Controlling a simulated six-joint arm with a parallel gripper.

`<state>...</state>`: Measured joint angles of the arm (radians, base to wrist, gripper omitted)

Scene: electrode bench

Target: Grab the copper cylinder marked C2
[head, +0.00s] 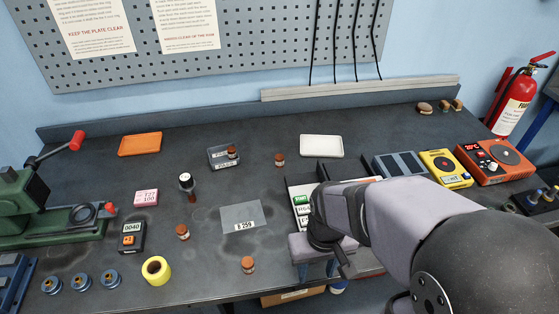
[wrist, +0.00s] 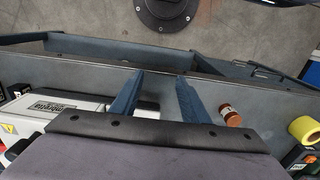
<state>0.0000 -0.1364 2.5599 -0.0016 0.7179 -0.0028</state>
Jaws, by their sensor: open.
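Several small copper cylinders with pale bands stand on the bench; I cannot read their marks, so I cannot tell which is C2. My gripper (head: 316,270) is open and empty at the front edge, right of the nearest cylinder. In the wrist view its fingers (wrist: 159,80) are apart, and a cylinder (wrist: 229,115) lies to their right, clear of them.
A grey plate (head: 240,216) lies mid-bench and a yellow tape roll (head: 156,270) at front left. An orange tray (head: 140,144) and a white tray (head: 322,146) are at the back. Instruments (head: 445,168) stand right. My arm hides the front right.

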